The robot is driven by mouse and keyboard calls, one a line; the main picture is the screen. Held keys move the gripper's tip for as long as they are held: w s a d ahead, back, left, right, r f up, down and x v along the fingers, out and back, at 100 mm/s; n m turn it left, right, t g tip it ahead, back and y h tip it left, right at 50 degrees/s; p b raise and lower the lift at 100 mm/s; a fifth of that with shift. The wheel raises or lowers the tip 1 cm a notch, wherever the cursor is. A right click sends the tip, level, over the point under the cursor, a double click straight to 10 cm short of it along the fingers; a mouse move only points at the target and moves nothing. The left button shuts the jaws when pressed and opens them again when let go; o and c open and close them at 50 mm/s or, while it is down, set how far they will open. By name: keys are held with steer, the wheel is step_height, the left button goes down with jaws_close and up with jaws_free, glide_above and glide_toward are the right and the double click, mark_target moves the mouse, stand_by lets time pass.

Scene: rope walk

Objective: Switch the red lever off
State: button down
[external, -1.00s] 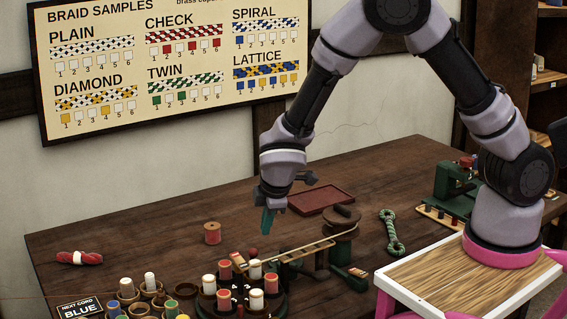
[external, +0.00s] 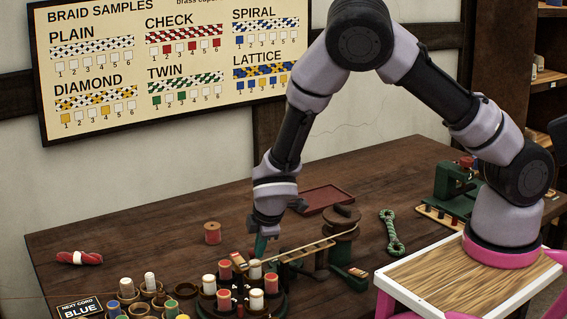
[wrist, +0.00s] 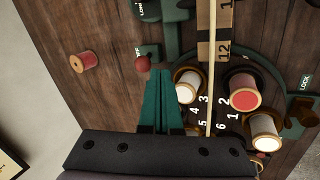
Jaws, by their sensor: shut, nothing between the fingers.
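The red lever's round knob (wrist: 143,64) shows in the wrist view, beside a dark green bracket with a partly hidden label. My gripper (wrist: 160,74) has its green fingers shut and empty. The fingertips are just below and right of the knob in that view; I cannot tell whether they touch it. In the external view my gripper (external: 260,251) points down at the left end of the braiding machine, and the knob is hidden behind or beside the fingers.
A braiding carousel with red and white bobbins (external: 224,268) stands close to my fingers. A wooden ruler (external: 305,250) and cord run right to a brown reel (external: 341,222). A red tray (external: 325,199) lies behind.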

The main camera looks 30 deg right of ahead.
steer(key=shift+x, duration=1.3)
steer(key=shift+w+r+g, duration=0.25)
steer(key=shift+w+g, duration=0.15)
steer(key=shift+g, duration=0.2)
steer(key=shift+w+r+g, duration=0.3)
steer(key=shift+w+g, duration=0.3)
steer(key=shift+g, duration=0.1)
steer(key=w+g, duration=0.2)
steer(key=g, duration=0.1)
steer(key=shift+w+r, duration=0.15)
steer(key=shift+r, duration=0.15)
steer(key=shift+w+r, duration=0.15)
steer(key=shift+w, duration=1.1)
